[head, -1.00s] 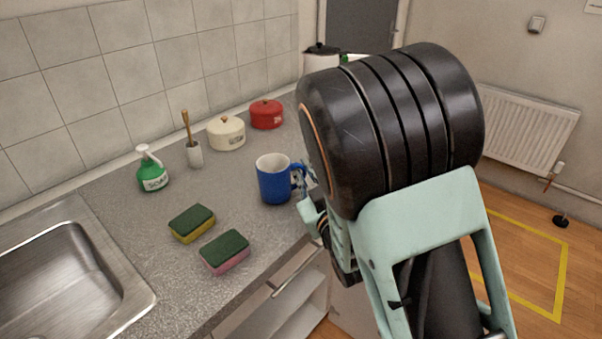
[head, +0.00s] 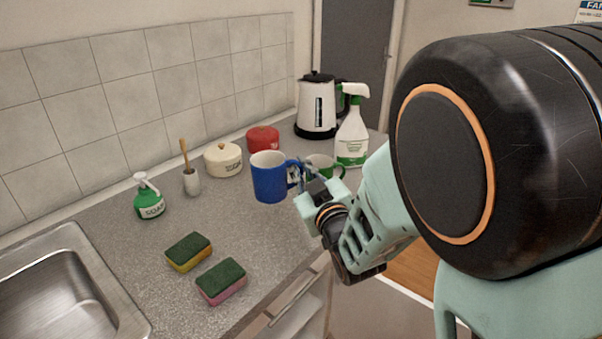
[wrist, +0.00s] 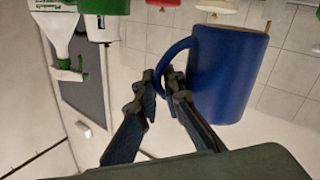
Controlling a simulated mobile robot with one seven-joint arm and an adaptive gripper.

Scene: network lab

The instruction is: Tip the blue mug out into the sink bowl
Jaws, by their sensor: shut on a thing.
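The blue mug (head: 269,179) is upright in the head view, over the grey counter, with its handle to the right. My gripper (head: 299,175) reaches it from the right and is shut on the handle. In the wrist view the mug (wrist: 225,72) appears at the upper right, and the fingers of my gripper (wrist: 165,92) close around its handle. The mug's contents are hidden. The steel sink bowl (head: 55,295) is at the lower left of the head view, well apart from the mug; only part of it shows.
Two sponges, one yellow (head: 188,252) and one pink (head: 222,282), lie between mug and sink. A green soap bottle (head: 149,198), brush holder (head: 191,182), cream pot (head: 223,160) and red pot (head: 262,139) stand behind. A green mug (head: 325,167), spray bottle (head: 352,135) and kettle (head: 317,105) stand to the right.

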